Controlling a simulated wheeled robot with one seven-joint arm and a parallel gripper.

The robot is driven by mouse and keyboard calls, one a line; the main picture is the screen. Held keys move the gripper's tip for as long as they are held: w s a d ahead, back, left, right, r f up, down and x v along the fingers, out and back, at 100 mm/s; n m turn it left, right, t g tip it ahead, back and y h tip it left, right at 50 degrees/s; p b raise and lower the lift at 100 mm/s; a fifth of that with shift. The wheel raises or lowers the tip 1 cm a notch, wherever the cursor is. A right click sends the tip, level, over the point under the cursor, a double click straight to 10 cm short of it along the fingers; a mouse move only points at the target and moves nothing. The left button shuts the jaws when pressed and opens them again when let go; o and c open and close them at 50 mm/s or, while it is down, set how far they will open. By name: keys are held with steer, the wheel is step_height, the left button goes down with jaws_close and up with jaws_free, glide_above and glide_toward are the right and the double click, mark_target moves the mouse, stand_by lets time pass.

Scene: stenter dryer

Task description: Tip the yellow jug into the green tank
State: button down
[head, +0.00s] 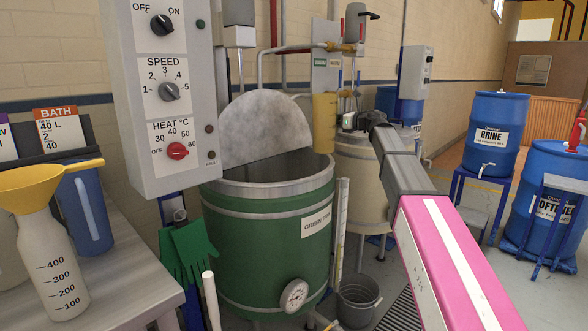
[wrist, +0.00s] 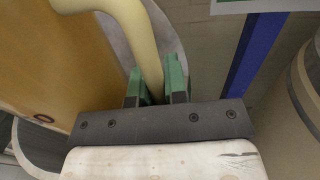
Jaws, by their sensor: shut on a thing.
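The yellow jug (head: 324,122) is up in the air in the head view, over the right side of the green tank. It looks upright; its contents cannot be made out. In the wrist view, the jug's body (wrist: 50,60) fills the left side. My gripper (wrist: 157,90) is shut on the jug's pale yellow handle (wrist: 147,45), with a green fingertip on each side. In the head view my gripper (head: 349,121) is small and partly hidden by the arm. The green tank (head: 255,235) is open at the top, with a grey half-round lid (head: 268,122) standing up behind the opening.
A control box (head: 165,90) with dials hangs in front of the tank's left side. A cream tank (head: 359,175) stands behind to the right. A grey bucket (head: 357,300) is on the floor. A funnel-topped bottle (head: 50,255) and blue jug (head: 88,210) stand on the left bench.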

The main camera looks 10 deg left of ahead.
stand_by(0.4)
step_height(320, 180, up, 5)
stand_by(0.6)
